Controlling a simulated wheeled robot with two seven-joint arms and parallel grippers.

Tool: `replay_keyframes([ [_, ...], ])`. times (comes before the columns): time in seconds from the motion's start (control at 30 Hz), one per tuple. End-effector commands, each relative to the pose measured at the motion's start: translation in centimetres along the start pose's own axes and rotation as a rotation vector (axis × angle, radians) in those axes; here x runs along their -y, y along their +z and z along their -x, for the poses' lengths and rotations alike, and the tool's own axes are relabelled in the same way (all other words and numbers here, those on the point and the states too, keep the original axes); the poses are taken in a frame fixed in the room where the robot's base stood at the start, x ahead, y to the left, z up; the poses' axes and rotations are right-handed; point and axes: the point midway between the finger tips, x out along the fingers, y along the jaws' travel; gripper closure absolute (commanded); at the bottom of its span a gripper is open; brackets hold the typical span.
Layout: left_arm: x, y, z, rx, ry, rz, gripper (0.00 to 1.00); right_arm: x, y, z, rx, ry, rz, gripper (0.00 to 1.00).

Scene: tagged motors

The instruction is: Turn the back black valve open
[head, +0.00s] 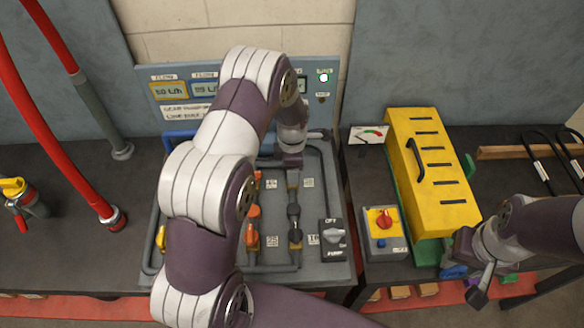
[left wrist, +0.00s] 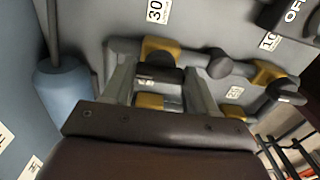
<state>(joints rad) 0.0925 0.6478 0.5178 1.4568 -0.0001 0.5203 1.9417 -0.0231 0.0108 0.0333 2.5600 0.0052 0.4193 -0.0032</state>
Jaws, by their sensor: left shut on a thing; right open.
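The back black valve is mostly hidden under my left gripper (head: 292,160) in the head view. In the left wrist view my left gripper (left wrist: 162,90) has its two fingers either side of a dark valve handle (left wrist: 160,75), shut on it. The handle's exact angle is hard to tell. More black valve parts (head: 294,211) show in front of it on the same pipe line in the head view. My right gripper (head: 467,272) is open at the lower right, in front of the yellow box, apart from the valves.
Orange valves (head: 252,212) stand left of the black ones on the grey panel. A pump switch (head: 333,240) is at its front right. A yellow slotted box (head: 433,180) and a red-knob switch box (head: 384,228) stand farther right. Red hoses (head: 55,140) are at left.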

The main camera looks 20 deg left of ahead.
Motion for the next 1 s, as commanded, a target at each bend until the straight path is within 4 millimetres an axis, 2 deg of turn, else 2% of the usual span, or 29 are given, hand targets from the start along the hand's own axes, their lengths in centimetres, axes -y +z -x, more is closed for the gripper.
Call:
replay_keyframes([
  [0.33,-0.2,0.1,0.2,0.003,0.007,0.003,0.73,0.0,0.0,0.0,0.000,0.000,0.000,0.57],
  [0.37,-0.2,0.1,0.2,0.003,0.007,0.003,0.36,0.0,0.0,0.0,0.000,0.000,0.000,0.57],
  [0.4,-0.2,0.1,0.2,0.003,0.007,0.003,0.23,0.0,0.0,0.0,0.000,0.000,0.000,0.57],
  [0.43,-0.2,0.1,0.2,0.002,0.006,0.003,0.17,0.0,0.0,0.0,0.000,0.000,0.000,0.57],
  [0.77,-0.1,0.1,0.5,0.002,0.004,0.002,0.17,0.0,0.0,-0.1,0.000,0.000,0.000,0.57],
  [0.87,-0.2,0.1,2.1,0.003,0.007,0.002,0.17,0.0,0.1,-0.6,0.000,0.000,0.000,0.57],
  [1.0,-0.2,0.1,5.9,0.003,0.009,0.002,0.17,0.0,0.2,-1.4,0.000,0.000,0.000,0.57],
])
